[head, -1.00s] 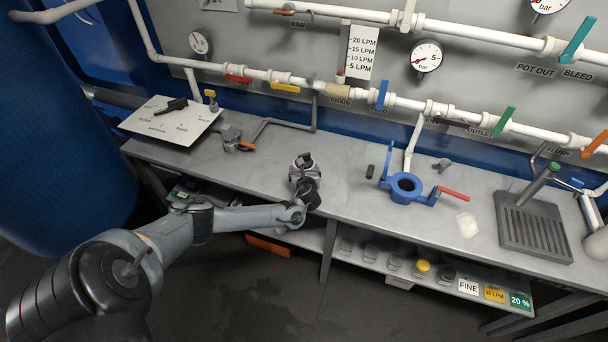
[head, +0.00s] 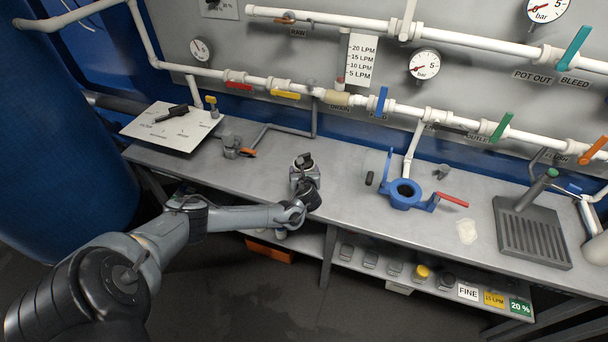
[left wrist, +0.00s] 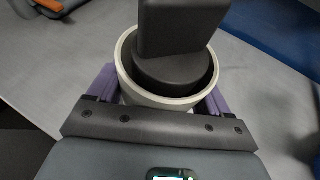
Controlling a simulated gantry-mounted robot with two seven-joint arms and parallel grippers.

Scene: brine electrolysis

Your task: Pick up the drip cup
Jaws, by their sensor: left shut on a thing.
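My left gripper (head: 304,168) is over the middle of the bench, small and partly hidden by its own wrist in the head view. In the left wrist view its purple fingers (left wrist: 160,98) are on both sides of a round cup (left wrist: 126,72) with a pale rim and are shut on it. I take this to be the drip cup. A black block on a round black base (left wrist: 180,72) stands inside the rim and hides most of the inside. I cannot tell whether the cup touches the bench. My right gripper is not in view.
A grey fitting with an orange handle (head: 233,147) stands left of the gripper. Pipes and valves run behind. The bench's front middle is clear.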

